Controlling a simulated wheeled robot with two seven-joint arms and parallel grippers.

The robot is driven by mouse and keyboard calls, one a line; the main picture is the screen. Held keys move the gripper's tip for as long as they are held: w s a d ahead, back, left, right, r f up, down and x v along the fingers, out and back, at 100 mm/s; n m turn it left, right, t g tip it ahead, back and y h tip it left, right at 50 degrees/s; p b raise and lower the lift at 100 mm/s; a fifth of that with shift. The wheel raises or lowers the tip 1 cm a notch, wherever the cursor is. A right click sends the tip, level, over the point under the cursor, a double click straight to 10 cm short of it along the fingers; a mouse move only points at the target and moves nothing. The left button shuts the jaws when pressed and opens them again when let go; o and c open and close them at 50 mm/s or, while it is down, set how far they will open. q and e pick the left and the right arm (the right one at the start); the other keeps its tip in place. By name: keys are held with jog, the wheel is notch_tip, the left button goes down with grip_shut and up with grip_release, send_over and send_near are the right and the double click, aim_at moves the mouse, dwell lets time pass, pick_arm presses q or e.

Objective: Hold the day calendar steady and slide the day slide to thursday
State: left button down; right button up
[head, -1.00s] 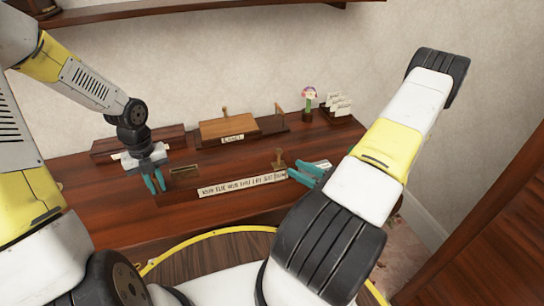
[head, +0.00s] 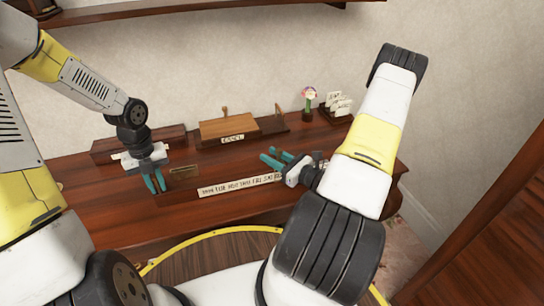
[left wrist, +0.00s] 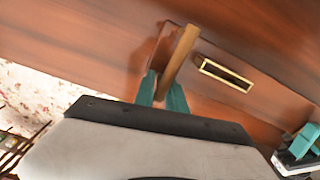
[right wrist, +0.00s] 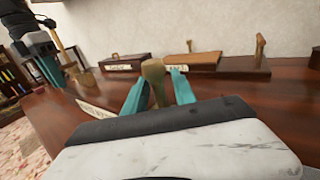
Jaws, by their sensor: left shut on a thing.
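The day calendar is a low dark wooden board with a pale strip of day names (head: 240,186) along its front. A brass-framed window (head: 184,171) shows near its left end and also in the left wrist view (left wrist: 225,73). My left gripper (head: 155,184) is shut on an upright wooden post (left wrist: 181,52) at that end. My right gripper (head: 272,156) is over the right part of the board, fingers apart. In the right wrist view a rounded wooden knob (right wrist: 153,72) stands between its fingers (right wrist: 158,92). I cannot tell whether they touch it. The knob is hidden in the head view.
Behind stand another wooden slide board (head: 227,128) and a dark board at the left (head: 137,141). A small flower figure (head: 309,98) and a card rack (head: 337,106) stand at the back right. The front left of the desk is clear.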

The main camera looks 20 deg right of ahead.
grip_shut()
dwell(1.4)
